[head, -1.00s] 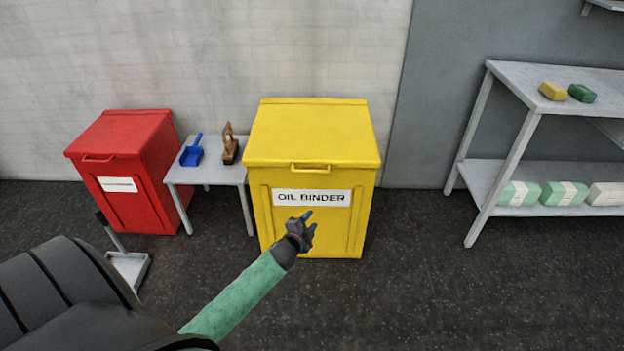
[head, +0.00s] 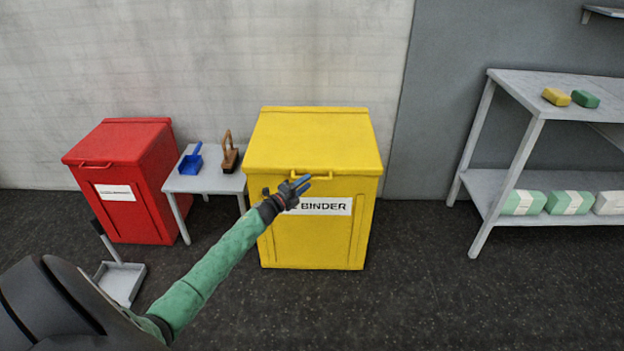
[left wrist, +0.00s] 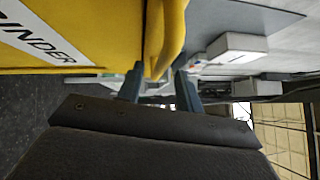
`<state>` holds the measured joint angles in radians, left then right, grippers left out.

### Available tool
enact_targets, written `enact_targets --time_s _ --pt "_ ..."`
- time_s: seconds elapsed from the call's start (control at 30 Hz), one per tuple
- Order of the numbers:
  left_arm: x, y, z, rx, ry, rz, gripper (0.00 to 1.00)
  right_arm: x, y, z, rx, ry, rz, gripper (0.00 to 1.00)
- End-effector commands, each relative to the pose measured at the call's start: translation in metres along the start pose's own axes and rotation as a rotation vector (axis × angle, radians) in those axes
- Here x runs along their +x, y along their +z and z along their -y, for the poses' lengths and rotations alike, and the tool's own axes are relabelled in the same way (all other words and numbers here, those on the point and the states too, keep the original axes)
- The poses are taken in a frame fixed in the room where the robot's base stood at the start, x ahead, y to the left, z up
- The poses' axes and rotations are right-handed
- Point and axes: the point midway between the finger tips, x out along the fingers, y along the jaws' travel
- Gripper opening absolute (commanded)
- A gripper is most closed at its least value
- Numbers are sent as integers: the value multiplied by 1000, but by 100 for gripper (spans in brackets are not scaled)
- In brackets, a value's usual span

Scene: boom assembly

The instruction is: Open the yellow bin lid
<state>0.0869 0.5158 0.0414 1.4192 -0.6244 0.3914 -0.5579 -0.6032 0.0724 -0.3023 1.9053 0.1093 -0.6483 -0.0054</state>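The yellow bin (head: 315,240) stands against the wall with an "OIL BINDER" label on its front. Its lid (head: 312,140) is closed, and a bar handle (head: 335,173) runs along the lid's front edge. My left gripper (head: 301,183) is in front of the bin at handle height, covering the handle's left part and the start of the label. In the left wrist view my left gripper (left wrist: 158,78) has its two fingers apart, with the yellow lid edge (left wrist: 168,35) ahead between them. Contact with the handle cannot be told. My right gripper is out of view.
A red bin (head: 125,190) and a small grey table (head: 205,182) with a blue dustpan (head: 190,160) and a brown brush (head: 228,158) stand left. A grey shelf (head: 480,190) stands right. The floor between bin and shelf is clear.

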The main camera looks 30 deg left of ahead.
Motion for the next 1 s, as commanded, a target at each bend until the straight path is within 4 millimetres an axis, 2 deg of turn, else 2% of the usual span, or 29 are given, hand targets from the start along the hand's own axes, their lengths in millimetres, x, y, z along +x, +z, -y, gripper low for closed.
enact_targets --time_s 0.1,0.3,0.73,0.9,1.0 --pt "16 1 1 -1 -1 1 36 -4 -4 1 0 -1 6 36" --pt "33 0 0 -2 0 1 36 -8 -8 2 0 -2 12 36" --pt "40 0 0 -1 0 1 36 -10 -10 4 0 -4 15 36" --pt "39 0 0 -1 0 1 3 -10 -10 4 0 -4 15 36" --pt "39 0 0 -1 0 1 0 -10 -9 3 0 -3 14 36"
